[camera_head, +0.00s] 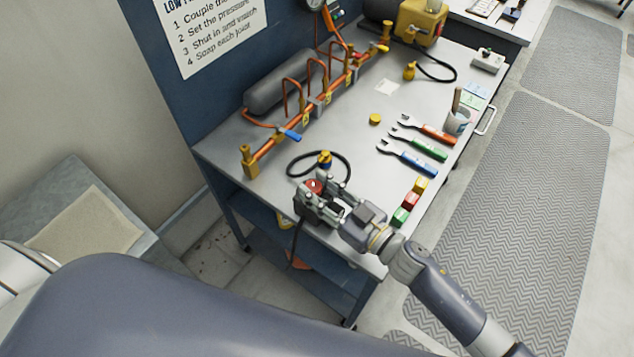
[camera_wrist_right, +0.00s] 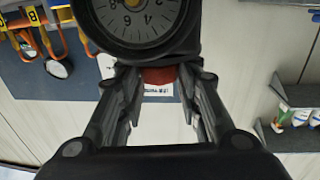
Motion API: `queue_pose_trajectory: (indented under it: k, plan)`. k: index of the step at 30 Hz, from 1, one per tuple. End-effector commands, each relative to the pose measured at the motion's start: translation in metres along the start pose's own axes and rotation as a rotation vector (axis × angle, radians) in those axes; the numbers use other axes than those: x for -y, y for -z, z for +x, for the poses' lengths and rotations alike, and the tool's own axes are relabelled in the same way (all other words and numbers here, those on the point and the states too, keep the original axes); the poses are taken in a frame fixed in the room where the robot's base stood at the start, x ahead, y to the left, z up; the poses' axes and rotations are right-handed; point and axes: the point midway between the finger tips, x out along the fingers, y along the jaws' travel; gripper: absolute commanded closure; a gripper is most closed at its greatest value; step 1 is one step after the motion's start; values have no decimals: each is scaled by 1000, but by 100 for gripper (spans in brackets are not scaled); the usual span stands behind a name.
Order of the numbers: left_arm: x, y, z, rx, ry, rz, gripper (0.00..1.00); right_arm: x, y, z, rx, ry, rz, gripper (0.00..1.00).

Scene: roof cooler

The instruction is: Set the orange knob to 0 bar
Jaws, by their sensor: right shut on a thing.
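The orange knob (camera_head: 314,186) sits near the front left of the bench, mostly hidden by my right gripper (camera_head: 322,196). The gripper is shut on it. In the right wrist view, the orange knob (camera_wrist_right: 160,76) shows as a small red-orange patch between the fingertips of my right gripper (camera_wrist_right: 157,80). My left gripper is not in view.
The bench (camera_head: 345,120) holds a copper manifold (camera_head: 300,120) along the back, a looped black hose (camera_head: 300,158), several wrenches (camera_head: 410,158) and coloured blocks (camera_head: 408,204) right of my gripper. A sign (camera_head: 215,30) hangs on the blue panel. Grey mats (camera_head: 500,220) cover the floor right.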

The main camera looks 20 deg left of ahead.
Motion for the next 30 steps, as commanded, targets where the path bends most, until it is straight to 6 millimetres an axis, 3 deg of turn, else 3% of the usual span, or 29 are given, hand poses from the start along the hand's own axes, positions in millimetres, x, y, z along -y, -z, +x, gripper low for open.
queue_pose_trajectory:
  k: [5,10,21,30]
  plan:
    - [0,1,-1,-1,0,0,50,-8,0,1,3,168,-10,92]
    - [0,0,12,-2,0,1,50,-10,-4,2,2,329,-9,92]
    - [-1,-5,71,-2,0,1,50,-12,-8,5,1,656,-6,92]
    - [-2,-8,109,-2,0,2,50,-13,-6,7,1,824,-3,92]
